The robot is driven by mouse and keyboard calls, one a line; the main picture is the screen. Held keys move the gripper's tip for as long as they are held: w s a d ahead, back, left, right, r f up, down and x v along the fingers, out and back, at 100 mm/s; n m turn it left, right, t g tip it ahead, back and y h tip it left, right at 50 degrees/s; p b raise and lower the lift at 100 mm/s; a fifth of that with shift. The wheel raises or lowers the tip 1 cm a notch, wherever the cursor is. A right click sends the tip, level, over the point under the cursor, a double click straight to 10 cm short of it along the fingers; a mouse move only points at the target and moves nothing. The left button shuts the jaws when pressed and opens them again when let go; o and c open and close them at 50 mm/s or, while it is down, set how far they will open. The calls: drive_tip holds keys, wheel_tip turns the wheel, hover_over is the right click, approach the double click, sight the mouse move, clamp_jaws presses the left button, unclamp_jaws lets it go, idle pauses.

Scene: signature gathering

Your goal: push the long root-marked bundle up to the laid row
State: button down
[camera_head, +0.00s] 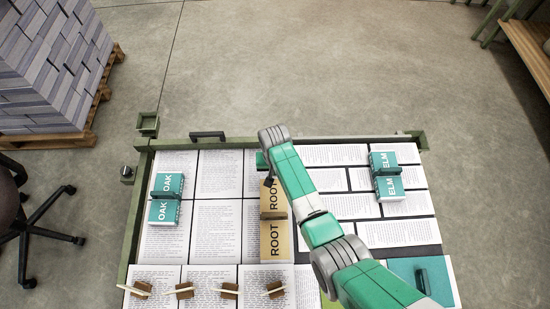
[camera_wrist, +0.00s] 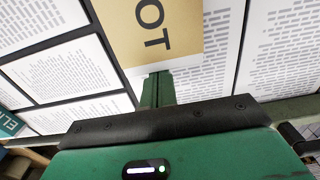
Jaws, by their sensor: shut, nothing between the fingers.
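The long tan bundle marked ROOT (camera_head: 276,242) lies lengthwise on the table, with a dark grip across its middle. Its far right part is hidden behind my arm. In the wrist view, its tan end (camera_wrist: 150,30) shows at the top. My gripper (camera_wrist: 157,80) is shut and empty, its green fingers at the edge of that tan end; whether they touch it I cannot tell. In the head view, my arm mostly hides the gripper, at the bundle's far end. Printed sheets (camera_head: 217,220) lie in rows to the left of the bundle.
A teal OAK bundle (camera_head: 164,211) lies at left and a teal ELM bundle (camera_head: 388,186) at right. Several brown blocks with pale sticks (camera_head: 184,287) line the near edge. A raised green rim (camera_head: 136,215) bounds the table's left side. More sheets (camera_head: 408,231) lie at right.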

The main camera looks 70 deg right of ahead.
wheel_tip(320, 180, up, 9)
drive_tip(key=p, duration=0.8)
